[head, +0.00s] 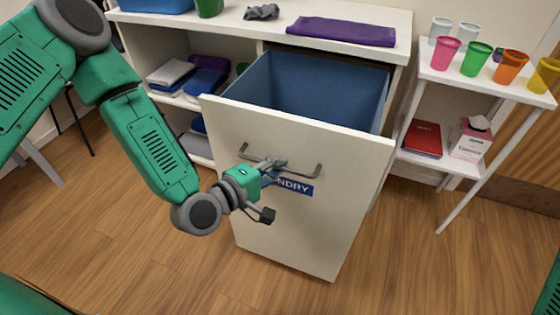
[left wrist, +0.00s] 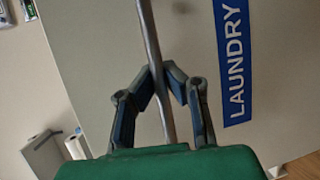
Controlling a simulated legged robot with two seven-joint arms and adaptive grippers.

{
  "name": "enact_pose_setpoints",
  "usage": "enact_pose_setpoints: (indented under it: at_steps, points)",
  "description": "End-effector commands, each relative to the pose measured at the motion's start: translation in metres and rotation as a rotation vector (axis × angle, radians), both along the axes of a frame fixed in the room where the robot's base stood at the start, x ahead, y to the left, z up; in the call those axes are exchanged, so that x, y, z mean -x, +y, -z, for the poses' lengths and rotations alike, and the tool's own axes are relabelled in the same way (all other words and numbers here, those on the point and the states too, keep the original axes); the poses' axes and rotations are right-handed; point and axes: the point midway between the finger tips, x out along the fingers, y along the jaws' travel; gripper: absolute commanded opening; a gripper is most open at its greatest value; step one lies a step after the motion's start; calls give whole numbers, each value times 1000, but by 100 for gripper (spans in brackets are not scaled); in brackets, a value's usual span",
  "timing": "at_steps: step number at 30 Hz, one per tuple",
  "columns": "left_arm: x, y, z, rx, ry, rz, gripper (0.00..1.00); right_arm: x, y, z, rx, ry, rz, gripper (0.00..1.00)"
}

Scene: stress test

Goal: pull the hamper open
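The hamper (head: 340,210) is a tall white pull-out front with a blue bin (head: 290,85) behind it. It stands well out from the white cabinet, and the bin's open top shows. A blue laundry label (head: 300,188) is on the front, partly hidden by my gripper; it also shows in the left wrist view (left wrist: 233,60). My left gripper (head: 275,163) is at the grey bar handle (head: 305,174). In the left wrist view my left gripper's fingers (left wrist: 156,76) are closed around the handle bar (left wrist: 149,35). My right gripper is not in view.
The white cabinet (head: 250,20) has a purple folded cloth (head: 342,31) on top and folded textiles on its shelves. A white side shelf (head: 490,78) at the right holds several coloured cups, a red book (head: 422,138) and a tissue box (head: 470,139). The wooden floor before the hamper is clear.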

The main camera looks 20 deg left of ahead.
Motion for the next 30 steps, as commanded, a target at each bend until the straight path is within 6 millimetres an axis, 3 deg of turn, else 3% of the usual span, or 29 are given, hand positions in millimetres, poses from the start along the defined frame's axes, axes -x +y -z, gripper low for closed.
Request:
enact_pose_setpoints:
  at_steps: [11, 12, 13, 14, 24, 30]
  points:
    - [2, 1, 4, -6, 10, -1, 0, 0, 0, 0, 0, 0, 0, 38]
    - [2, 1, 4, -5, 9, 0, 18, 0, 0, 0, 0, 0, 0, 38]
    - [2, 1, 4, -5, 9, 0, 29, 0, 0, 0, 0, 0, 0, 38]
    - [2, 1, 3, -5, 8, 0, 31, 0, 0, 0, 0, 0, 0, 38]
    - [4, 2, 1, -2, 2, -1, 31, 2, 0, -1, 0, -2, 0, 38]
    - [28, 13, -4, 0, 6, -3, 31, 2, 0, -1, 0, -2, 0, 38]
